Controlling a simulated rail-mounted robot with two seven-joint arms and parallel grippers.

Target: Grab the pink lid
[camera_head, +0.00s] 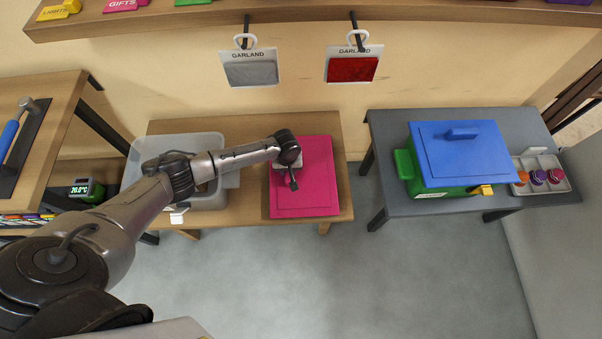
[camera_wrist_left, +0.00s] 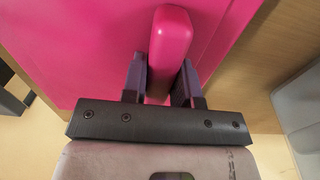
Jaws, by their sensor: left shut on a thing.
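The pink lid (camera_head: 317,188) lies flat on the wooden table, on its right half. Its raised pink handle (camera_wrist_left: 170,50) shows in the left wrist view between my two fingers. My left gripper (camera_head: 292,181) reaches down onto the lid from the left. In the left wrist view my left gripper (camera_wrist_left: 163,85) is shut on the handle, one finger on each side. My wrist hides the handle in the head view. My right gripper is in neither view.
A clear grey bin (camera_head: 208,197) stands left of the lid on the wooden table (camera_head: 243,208). A grey table (camera_head: 390,195) at right holds a green box with a blue lid (camera_head: 462,160) and a tray of small jars (camera_head: 553,186). Two garland packs (camera_head: 250,70) hang above.

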